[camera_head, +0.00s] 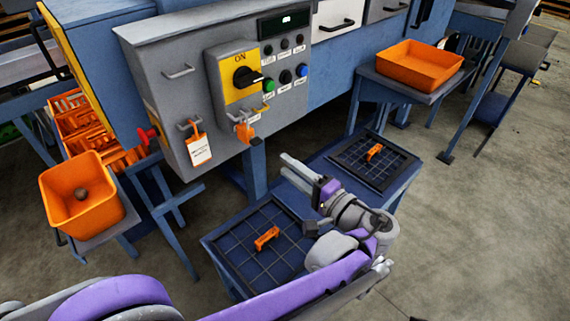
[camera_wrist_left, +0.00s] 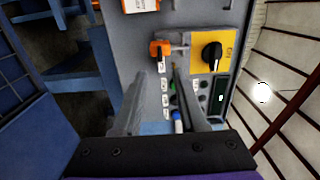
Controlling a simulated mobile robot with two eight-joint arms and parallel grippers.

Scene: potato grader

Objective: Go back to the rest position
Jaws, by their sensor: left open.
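My left gripper (camera_head: 294,170) is open and empty in the head view, above the low blue table and in front of the grey control cabinet (camera_head: 160,90). Its two fingers (camera_wrist_left: 158,72) also show apart in the left wrist view, pointing toward the control panel. The panel has a black rotary switch (camera_head: 247,77) on a yellow plate marked ON, which shows in the wrist view too (camera_wrist_left: 211,55). An orange padlock-like piece (camera_head: 245,132) hangs below the switch. My right gripper is not in view.
Orange handle-shaped pieces lie on the near black tray (camera_head: 232,247) and far black tray (camera_head: 345,162). An orange bin (camera_head: 70,215) holds one potato-like lump. An empty orange bin (camera_head: 425,72) stands back right. The floor at right is clear.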

